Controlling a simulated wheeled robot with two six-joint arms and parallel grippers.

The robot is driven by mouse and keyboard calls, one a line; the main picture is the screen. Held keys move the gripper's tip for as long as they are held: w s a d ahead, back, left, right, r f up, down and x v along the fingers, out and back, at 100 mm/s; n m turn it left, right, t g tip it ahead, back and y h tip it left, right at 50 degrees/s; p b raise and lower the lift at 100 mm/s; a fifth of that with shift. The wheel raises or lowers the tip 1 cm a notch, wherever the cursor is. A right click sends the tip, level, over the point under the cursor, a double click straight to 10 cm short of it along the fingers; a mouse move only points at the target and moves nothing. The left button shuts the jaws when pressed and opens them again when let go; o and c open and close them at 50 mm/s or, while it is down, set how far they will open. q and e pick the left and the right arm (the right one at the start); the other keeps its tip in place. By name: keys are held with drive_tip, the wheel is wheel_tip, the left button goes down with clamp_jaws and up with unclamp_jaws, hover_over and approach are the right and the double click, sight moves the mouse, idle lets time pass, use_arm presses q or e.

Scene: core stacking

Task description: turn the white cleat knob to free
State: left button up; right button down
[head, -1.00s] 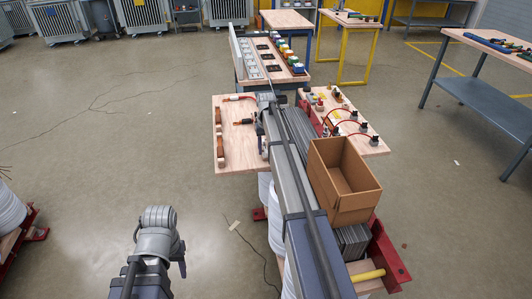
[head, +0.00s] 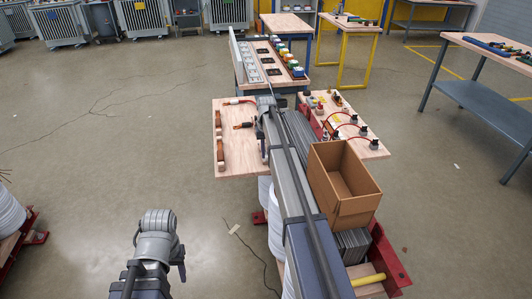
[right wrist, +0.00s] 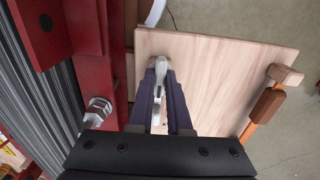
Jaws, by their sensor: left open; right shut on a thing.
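The white cleat knob (right wrist: 161,70) is in the right wrist view, between the dark fingers of my right gripper (right wrist: 160,85). The gripper is shut on it, in front of a wooden board (right wrist: 215,65). In the head view my right gripper (head: 263,118) is at the far end of my long arm, by the wooden board's right side; the knob cannot be made out there. My left gripper (head: 181,268) is at lower left in the head view, open, over bare floor and far from the knob; its fingers are mostly hidden.
A red frame (right wrist: 85,40) with a bolt (right wrist: 98,110) and grey laminations (right wrist: 40,95) stands left of the knob. An orange-handled tool (right wrist: 264,107) is on the board's right. An open cardboard box (head: 340,205) stands right of my arm.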

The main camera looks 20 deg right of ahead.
drive_tip(key=shift+n, duration=0.3)
drive_tip(key=n, duration=0.3)
drive_tip(key=shift+n, duration=0.4)
drive_tip(key=n, duration=0.4)
drive_tip(key=shift+n, duration=0.3)
drive_tip(key=n, duration=0.4)
drive_tip(key=shift+n, duration=2.4)
drive_tip(key=c, duration=0.9)
unclamp_jaws()
drive_tip(key=shift+o, duration=0.2)
